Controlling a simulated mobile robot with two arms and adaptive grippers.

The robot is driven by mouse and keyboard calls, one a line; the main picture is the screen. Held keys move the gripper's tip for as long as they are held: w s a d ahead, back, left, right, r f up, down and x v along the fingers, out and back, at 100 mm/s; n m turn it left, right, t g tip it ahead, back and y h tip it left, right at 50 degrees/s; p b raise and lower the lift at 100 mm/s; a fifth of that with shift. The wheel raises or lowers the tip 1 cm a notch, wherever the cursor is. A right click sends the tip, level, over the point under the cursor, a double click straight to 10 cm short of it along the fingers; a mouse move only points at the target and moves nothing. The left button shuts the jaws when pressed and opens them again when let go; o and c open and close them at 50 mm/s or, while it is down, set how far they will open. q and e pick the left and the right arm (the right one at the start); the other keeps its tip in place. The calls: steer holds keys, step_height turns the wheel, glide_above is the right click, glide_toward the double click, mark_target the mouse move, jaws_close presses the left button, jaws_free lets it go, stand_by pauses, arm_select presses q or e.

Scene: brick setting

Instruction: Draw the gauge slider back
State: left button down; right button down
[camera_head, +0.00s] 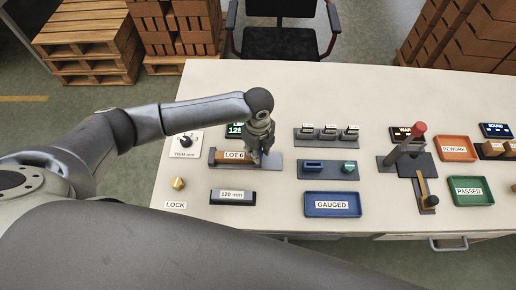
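The gauge with a grey base (274,167) stands on the left part of the table. A brick labelled LOT 6 (229,157) lies on it. My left gripper (264,158) points down over the gauge, just right of the brick. Its fingers cover the part of the gauge where a slider may be, so I cannot make the slider out or tell whether the fingers are shut on it. A dark display with green digits (235,129), partly hidden by my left arm, stands behind the gauge. My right gripper is not in view.
On the pale table (275,215) are a 120 mm block (232,196), a blue GAUGED tray (332,204), a slate fixture (330,170), a red-knobbed lever press (407,150), an orange REWORK tray (456,148) and a green PASSED tray (470,190). A yellow LOCK knob (178,183) is at left.

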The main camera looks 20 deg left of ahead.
arm_select(q)
steer(key=shift+w+d, duration=0.2)
steer(key=shift+d, duration=0.5)
steer(key=shift+w+d, duration=0.15)
steer(key=shift+d, duration=0.55)
steer(key=c, duration=1.6)
jaws_free()
steer(key=o, duration=0.5)
steer(key=shift+d, duration=0.1)
steer(key=shift+c, duration=0.2)
steer(key=shift+r, duration=0.15)
step_height(320, 180, up, 12)
